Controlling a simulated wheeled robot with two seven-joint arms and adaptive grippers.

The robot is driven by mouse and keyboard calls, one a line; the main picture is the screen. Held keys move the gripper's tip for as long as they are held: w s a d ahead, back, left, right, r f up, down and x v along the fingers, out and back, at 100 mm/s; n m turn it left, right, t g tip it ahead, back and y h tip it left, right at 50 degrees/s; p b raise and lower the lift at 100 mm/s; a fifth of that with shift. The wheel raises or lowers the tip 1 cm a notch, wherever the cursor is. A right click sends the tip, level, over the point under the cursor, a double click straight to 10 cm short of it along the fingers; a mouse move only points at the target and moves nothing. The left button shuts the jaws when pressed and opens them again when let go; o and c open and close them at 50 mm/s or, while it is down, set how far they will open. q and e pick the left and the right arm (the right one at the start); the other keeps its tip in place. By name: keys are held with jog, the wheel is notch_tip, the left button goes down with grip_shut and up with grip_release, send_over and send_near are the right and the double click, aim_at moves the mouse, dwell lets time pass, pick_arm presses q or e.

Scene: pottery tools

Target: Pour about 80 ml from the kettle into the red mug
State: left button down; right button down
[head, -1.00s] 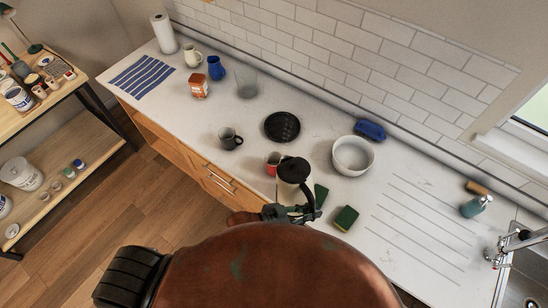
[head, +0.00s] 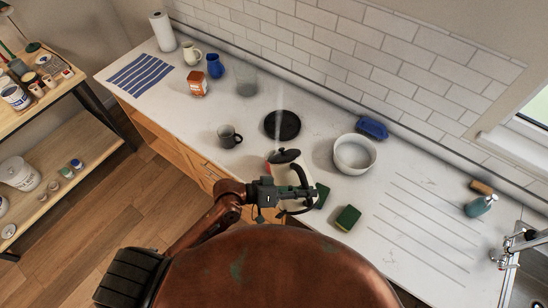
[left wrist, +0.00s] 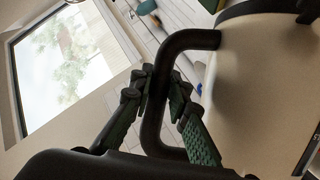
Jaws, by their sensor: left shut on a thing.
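The cream kettle (head: 284,170) with a black lid is at the counter's front side in the head view. My left gripper (head: 292,193) is shut on its black handle. In the left wrist view the gripper fingers (left wrist: 162,105) close around the handle, beside the pale kettle body (left wrist: 258,85). A small sliver of the red mug (head: 269,165) shows at the kettle's left edge; the rest is hidden behind the kettle. I cannot tell the mug's contents or whether water flows. My right gripper is out of view.
A round black stand (head: 282,125) lies behind the kettle, with a faint pale streak like steam above it. A dark mug (head: 229,137) stands left, a white bowl (head: 354,154) right. Sponges (head: 347,218) lie at the front right.

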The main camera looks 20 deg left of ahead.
aim_at(299, 169)
pick_arm(q)
jog(key=shift+w+a+r+n+h+b, duration=0.5)
jog(key=shift+w+a+r+n+b, duration=0.15)
jog(key=shift+w+r+n, duration=0.2)
jog(key=shift+w+a+r+n+h, duration=0.4)
jog(key=shift+w+a+r+n, duration=0.3)
jog(key=shift+n, duration=0.25)
jog(key=shift+w+a+r+n+g, duration=0.1)
jog(key=shift+w+a+n+g, duration=0.15)
jog(key=shift+n+g, duration=0.05)
jog(key=shift+w+a+r+n, duration=0.3)
jog(key=shift+w+a+n, duration=0.05)
jog(key=shift+w+n, duration=0.1)
jog(key=shift+w+a+h, duration=0.1)
jog(key=shift+h, duration=0.2)
jog(key=shift+n+h, duration=0.3)
jog(key=shift+n, duration=0.35)
jog(key=shift+w+a+r+p, duration=0.2)
jog(key=shift+w+a+r, duration=0.3)
jog(key=shift+w+a, duration=0.15)
jog(key=shift+w+a+r+p, duration=0.15)
jog(key=shift+w+a+r, duration=0.4)
jog(key=shift+w, duration=0.2)
